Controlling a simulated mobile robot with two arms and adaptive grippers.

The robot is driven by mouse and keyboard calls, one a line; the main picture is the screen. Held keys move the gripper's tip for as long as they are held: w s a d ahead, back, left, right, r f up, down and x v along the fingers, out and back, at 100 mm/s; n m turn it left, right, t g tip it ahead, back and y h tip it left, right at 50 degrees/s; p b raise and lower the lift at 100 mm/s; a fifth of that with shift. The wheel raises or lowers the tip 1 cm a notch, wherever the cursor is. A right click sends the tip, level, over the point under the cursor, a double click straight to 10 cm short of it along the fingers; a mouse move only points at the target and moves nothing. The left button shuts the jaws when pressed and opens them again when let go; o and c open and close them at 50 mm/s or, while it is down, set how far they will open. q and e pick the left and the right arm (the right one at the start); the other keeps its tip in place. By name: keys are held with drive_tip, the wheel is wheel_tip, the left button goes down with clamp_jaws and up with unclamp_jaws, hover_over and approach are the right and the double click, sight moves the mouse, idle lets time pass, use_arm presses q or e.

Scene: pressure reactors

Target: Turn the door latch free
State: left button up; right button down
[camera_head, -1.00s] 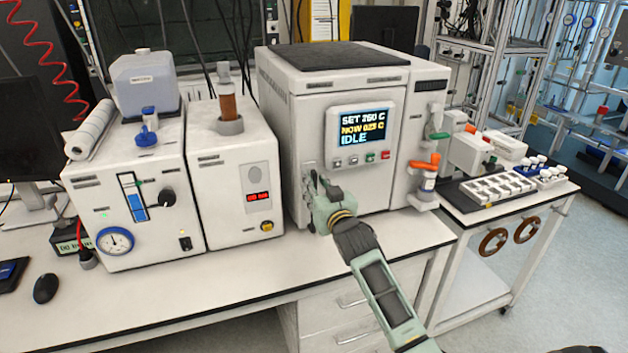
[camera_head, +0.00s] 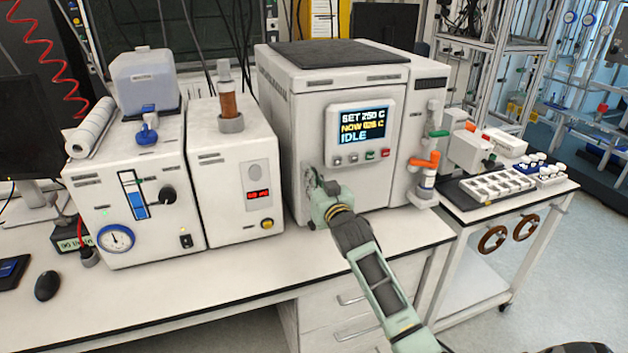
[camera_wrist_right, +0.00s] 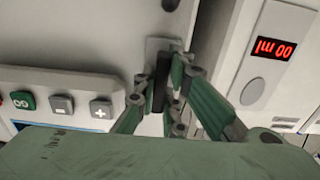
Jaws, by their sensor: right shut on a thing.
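The oven-like reactor unit (camera_head: 285,120) has a door on its front, with a lit display (camera_head: 362,126) reading IDLE. My right gripper (camera_head: 314,180) is at the left edge of that door, below the display; it hides most of the latch in the head view. In the right wrist view, the dark bar of the door latch (camera_wrist_right: 159,92) stands on a pale plate between the fingers of my right gripper (camera_wrist_right: 168,80), which is shut on it. My left gripper is in neither view.
A white two-part instrument (camera_head: 155,200) with a gauge and bottles stands left of the reactor. A valve column (camera_head: 426,165) with orange and green handles stands at its right. A cart (camera_head: 515,225) carries a vial tray. The bench front (camera_head: 220,290) is clear.

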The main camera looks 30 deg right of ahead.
drive_tip(key=shift+n, duration=0.3)
drive_tip(key=n, duration=0.2)
drive_tip(key=shift+n+p, duration=0.4)
drive_tip(key=n, duration=0.4)
drive_tip(key=shift+n+p, duration=0.3)
drive_tip(key=n, duration=0.4)
drive_tip(key=shift+n+p, duration=0.35)
drive_tip(key=shift+n, duration=1.45)
drive_tip(key=c, duration=1.8)
unclamp_jaws()
drive_tip(key=shift+n, duration=0.3)
